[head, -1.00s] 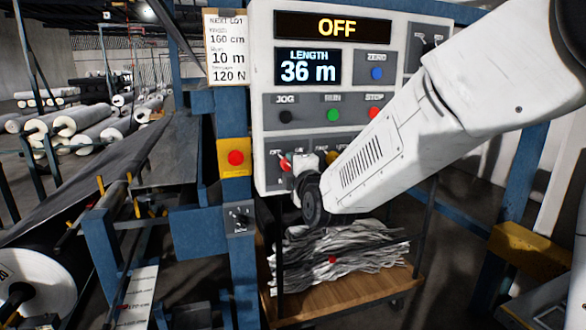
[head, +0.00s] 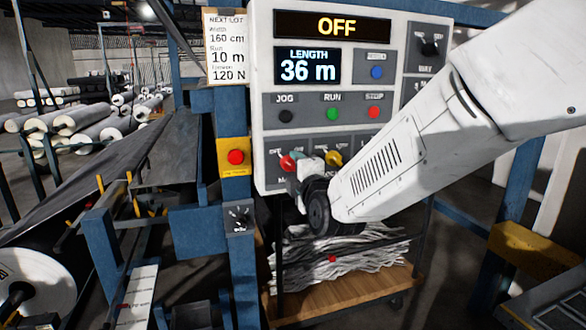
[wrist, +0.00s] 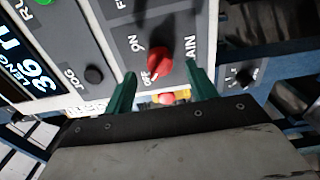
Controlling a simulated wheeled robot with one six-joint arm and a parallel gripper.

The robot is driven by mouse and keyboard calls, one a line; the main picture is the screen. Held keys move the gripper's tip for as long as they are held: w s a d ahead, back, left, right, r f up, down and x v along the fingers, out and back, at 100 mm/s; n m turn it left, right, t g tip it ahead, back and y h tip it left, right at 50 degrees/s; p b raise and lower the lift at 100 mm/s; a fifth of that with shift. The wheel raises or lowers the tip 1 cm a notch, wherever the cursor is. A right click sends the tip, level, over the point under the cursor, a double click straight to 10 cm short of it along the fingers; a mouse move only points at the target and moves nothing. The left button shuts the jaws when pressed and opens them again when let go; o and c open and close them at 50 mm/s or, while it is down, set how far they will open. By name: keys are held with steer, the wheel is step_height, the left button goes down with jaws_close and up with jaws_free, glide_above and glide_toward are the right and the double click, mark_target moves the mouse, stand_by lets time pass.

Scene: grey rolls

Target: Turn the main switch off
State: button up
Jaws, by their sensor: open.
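The main switch is a red knob (wrist: 158,58) at the lower left of the grey control panel (head: 262,110); it also shows in the head view (head: 288,162). In the wrist view its narrow end appears turned toward the OFF mark rather than ON. The display (head: 333,26) at the panel's top reads OFF. My gripper (wrist: 161,84) is open, with its green fingers on either side of the knob's lower end and nothing between them. Whether a finger touches the knob cannot be told. My gripper (head: 296,172) partly hides the lower panel in the head view.
A yellow knob (head: 333,159) sits just right of the red one. JOG, RUN and STOP buttons (head: 333,114) are above. A red button on a yellow box (head: 235,157) is on the blue post at left. A cart with grey cloth (head: 340,290) stands below.

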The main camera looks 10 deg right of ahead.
steer(key=s, duration=0.4)
steer(key=shift+s+d, duration=0.3)
steer(key=shift+d, duration=0.05)
step_height(320, 180, down, 8)
steer(key=s+a+m+g, duration=0.1)
steer(key=s+m+g, duration=0.1)
steer(key=m+g, duration=0.25)
steer(key=s+d+f+m+g, duration=0.35)
steer(key=s+m+g, duration=0.25)
steer(key=s, duration=0.4)
steer(key=s+d+r+m+g+h, duration=0.1)
steer(key=s+d+r+m+g, duration=0.1)
steer(key=s, duration=0.8)
steer(key=s+d+r+m+g+h, duration=0.1)
steer(key=s+d+r+m+g, duration=0.1)
steer(key=s+d+m+g, duration=0.2)
steer(key=shift+s+d+r+m+h, duration=0.35)
steer(key=shift+s+d+m, duration=1.4)
steer(key=shift+s+d, duration=1.55)
